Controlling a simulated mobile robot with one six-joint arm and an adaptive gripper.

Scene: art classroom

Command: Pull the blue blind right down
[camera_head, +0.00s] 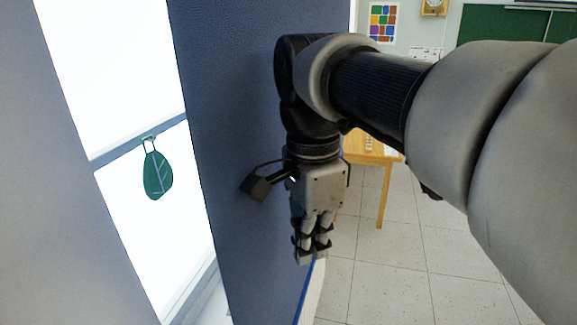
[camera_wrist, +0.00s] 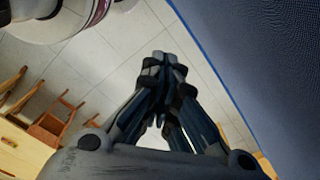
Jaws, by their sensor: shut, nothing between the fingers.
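My arm hides part of the blind's right side.
A bright window (camera_head: 115,70) with a green leaf-shaped hanging (camera_head: 157,174) is left of the blind. A wooden table (camera_head: 372,160) stands behind my arm, with a green chalkboard (camera_head: 500,27) beyond. Wooden stools (camera_wrist: 60,120) show at left in the wrist view.

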